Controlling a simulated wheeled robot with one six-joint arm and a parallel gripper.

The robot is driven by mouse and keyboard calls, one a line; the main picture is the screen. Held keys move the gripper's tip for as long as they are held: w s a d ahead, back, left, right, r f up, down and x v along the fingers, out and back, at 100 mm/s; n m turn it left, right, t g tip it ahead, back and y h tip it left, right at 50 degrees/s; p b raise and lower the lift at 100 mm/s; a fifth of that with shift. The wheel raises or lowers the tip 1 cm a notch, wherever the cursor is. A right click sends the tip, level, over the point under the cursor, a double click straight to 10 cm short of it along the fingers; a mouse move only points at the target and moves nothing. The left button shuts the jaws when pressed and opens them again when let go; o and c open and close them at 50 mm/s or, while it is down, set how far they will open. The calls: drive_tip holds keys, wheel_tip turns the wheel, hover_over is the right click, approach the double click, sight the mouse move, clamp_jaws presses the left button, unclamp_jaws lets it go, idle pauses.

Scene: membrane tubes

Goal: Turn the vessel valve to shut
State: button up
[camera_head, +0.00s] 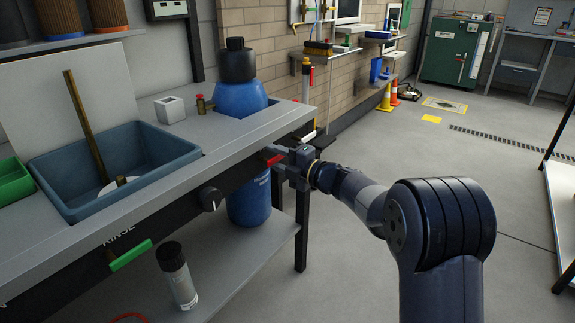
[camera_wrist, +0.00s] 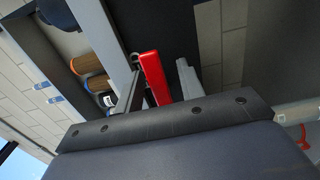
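The red lever (camera_head: 272,154) of a valve is at the front edge of the bench, beside the blue vessel (camera_head: 240,98) with a black cap. I take this to be the vessel valve; its body is mostly hidden. My gripper (camera_head: 284,163) is at the lever, reaching in from the right. In the wrist view the red lever (camera_wrist: 155,78) lies between the two fingers of my gripper (camera_wrist: 160,88). It is close to the left finger, and a narrow gap shows to the right finger. The gripper looks open around the lever, not clamped on it.
A green lever (camera_head: 130,255) sits under the RINSE label, and a black knob (camera_head: 210,197) is on the bench front. A blue-grey tub (camera_head: 75,190) with a brown rod is in the bench. A dark-capped bottle (camera_head: 177,275) stands on the lower shelf.

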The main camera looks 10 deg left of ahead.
sight(262, 165)
drive_tip(key=shift+r, duration=0.1)
